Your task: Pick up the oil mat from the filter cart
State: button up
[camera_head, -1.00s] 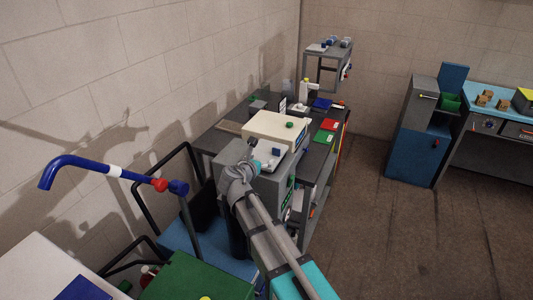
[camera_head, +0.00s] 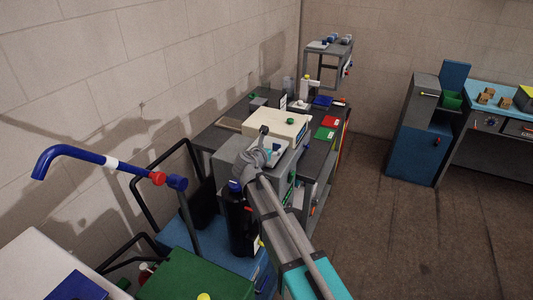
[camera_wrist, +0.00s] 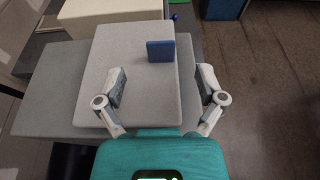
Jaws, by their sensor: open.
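A blue cart (camera_head: 205,240) with a black tubular handle (camera_head: 140,204) stands at lower left; I take it for the filter cart. I cannot make out the oil mat for sure. A green flat-topped item (camera_head: 195,277) shows at the bottom, its identity unclear. My gripper (camera_head: 272,140) is beyond the cart, over a grey box-like unit. In the wrist view my gripper (camera_wrist: 162,88) is open and empty, its fingers above a grey slab (camera_wrist: 143,105). A small blue block (camera_wrist: 160,51) stands on the slab, beyond the fingertips.
A black bottle (camera_head: 241,225) with a blue cap stands close to my arm. A blue pipe (camera_head: 85,155) reaches over the left side. A cream box (camera_head: 278,124) sits beyond the grey unit. The floor (camera_head: 375,235) on the right is clear.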

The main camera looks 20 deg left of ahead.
aim_at(276, 145)
jog(key=shift+w+f, duration=0.15)
jog(key=shift+w, duration=0.3)
jog(key=shift+b+x, duration=0.95)
jog(key=shift+x, duration=1.65)
jog(key=shift+d+f, duration=0.1)
jog(key=shift+f, duration=0.05)
grip_shut()
